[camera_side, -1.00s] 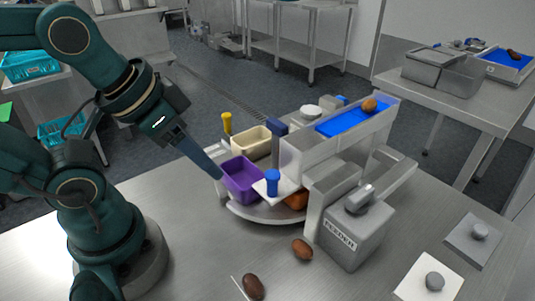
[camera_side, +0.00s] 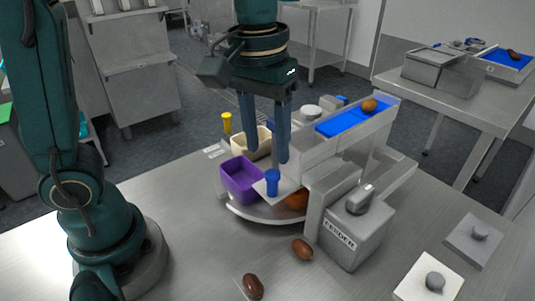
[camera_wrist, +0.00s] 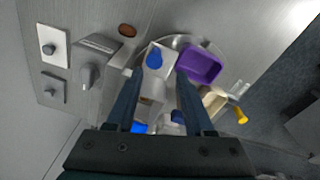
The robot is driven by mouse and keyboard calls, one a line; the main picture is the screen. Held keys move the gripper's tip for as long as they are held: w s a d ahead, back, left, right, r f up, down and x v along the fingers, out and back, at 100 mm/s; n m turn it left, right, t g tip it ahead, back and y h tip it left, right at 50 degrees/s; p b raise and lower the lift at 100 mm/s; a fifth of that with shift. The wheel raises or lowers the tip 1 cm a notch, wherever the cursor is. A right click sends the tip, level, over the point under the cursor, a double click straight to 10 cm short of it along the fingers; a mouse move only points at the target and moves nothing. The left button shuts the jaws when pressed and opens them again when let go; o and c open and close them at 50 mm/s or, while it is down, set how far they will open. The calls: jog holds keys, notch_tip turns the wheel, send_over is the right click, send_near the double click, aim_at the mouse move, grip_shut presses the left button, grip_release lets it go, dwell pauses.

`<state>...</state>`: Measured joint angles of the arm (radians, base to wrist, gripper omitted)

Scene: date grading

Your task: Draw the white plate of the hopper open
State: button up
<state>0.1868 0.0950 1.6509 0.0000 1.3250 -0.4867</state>
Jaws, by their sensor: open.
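A white plate (camera_side: 260,190) with an upright blue knob (camera_side: 272,181) sticks out at the near left end of the grey hopper body (camera_side: 295,158), over the round turntable. The wrist view shows the plate (camera_wrist: 164,68) and its blue knob (camera_wrist: 154,60) between and just beyond my fingertips. My gripper (camera_side: 267,157) points straight down, open and empty, with its fingertips above the knob and apart from it. It also shows in the wrist view (camera_wrist: 159,76), one finger on each side. Part of the hopper is hidden behind the fingers.
A purple bin (camera_side: 233,178) and a cream bin (camera_side: 240,147) stand on the turntable (camera_side: 270,216) beside the plate. A blue channel with a date (camera_side: 370,105) runs along the hopper top. A grey lever box (camera_side: 350,247) stands right. Dates (camera_side: 302,249) lie on the open table in front.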

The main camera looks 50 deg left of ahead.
aim_at(273, 173)
jog(key=shift+w+d+f, duration=0.3)
jog(key=shift+f, duration=0.3)
jog(key=shift+d+f+g, duration=0.2)
jog(key=shift+f+g, duration=0.2)
jog(key=shift+f, duration=0.25)
jog(key=shift+s+f, duration=0.1)
jog(key=shift+f, duration=2.3)
grip_shut()
jog(key=shift+r, duration=0.1)
